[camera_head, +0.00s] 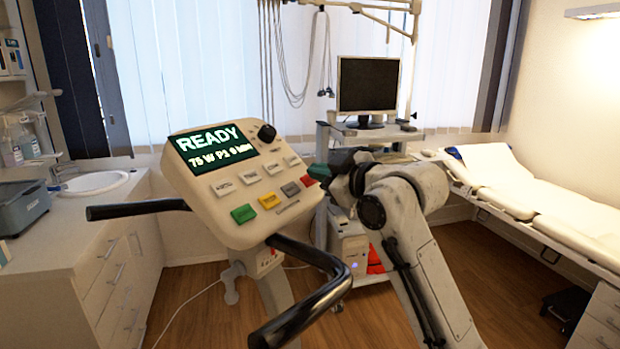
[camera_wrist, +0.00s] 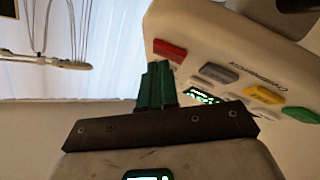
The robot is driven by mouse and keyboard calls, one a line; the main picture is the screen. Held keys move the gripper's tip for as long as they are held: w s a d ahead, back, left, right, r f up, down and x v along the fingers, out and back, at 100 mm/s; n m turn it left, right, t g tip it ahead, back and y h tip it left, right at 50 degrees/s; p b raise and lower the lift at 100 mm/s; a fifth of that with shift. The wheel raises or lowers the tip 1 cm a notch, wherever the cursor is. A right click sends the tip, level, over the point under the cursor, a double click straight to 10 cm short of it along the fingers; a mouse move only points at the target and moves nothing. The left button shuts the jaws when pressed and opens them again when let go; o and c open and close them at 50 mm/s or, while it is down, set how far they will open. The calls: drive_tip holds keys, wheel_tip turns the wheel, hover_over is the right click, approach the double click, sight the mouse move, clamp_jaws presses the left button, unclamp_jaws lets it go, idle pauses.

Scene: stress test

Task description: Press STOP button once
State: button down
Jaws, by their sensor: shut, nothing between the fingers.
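The bike's control panel (camera_head: 235,185) is a cream console with a dark screen reading "READY" and "75 W P1 0 km/h" or similar. A red button (camera_head: 307,181) sits at its right edge, and it also shows in the wrist view (camera_wrist: 169,50). Yellow (camera_head: 269,201) and green (camera_head: 243,214) buttons lie left of it. I cannot read a STOP label. My gripper (camera_head: 318,171) has green fingers, is shut and empty, and is close to the panel's right edge by the red button. In the wrist view the fingertips (camera_wrist: 158,68) appear just beside the red button; contact cannot be told.
Black handlebars (camera_head: 310,255) stick out below and left of the panel. A monitor cart (camera_head: 368,84) stands behind my arm. An examination bed (camera_head: 540,200) is at right, a sink counter (camera_head: 95,190) at left.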

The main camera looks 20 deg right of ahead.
drive_tip(key=shift+s+d+r, duration=0.2)
drive_tip(key=shift+r, duration=0.2)
drive_tip(key=shift+s+d+r+p, duration=0.4)
drive_tip(key=shift+r+p, duration=0.1)
drive_tip(key=shift+r, duration=0.15)
drive_tip(key=shift+s+d+r+p, duration=0.25)
drive_tip(key=shift+s+r+p, duration=0.2)
drive_tip(key=shift+r, duration=0.2)
drive_tip(key=shift+s+d+r+p, duration=0.35)
drive_tip(key=shift+r+p, duration=0.15)
drive_tip(key=shift+r, duration=0.15)
drive_tip(key=s+d+r+p, duration=0.2)
drive_tip(key=s+r+p, duration=0.1)
drive_tip(key=r, duration=0.2)
drive_tip(key=shift+s+d+r+p, duration=0.15)
drive_tip(key=shift+d+r+p, duration=0.15)
drive_tip(key=shift+d, duration=0.1)
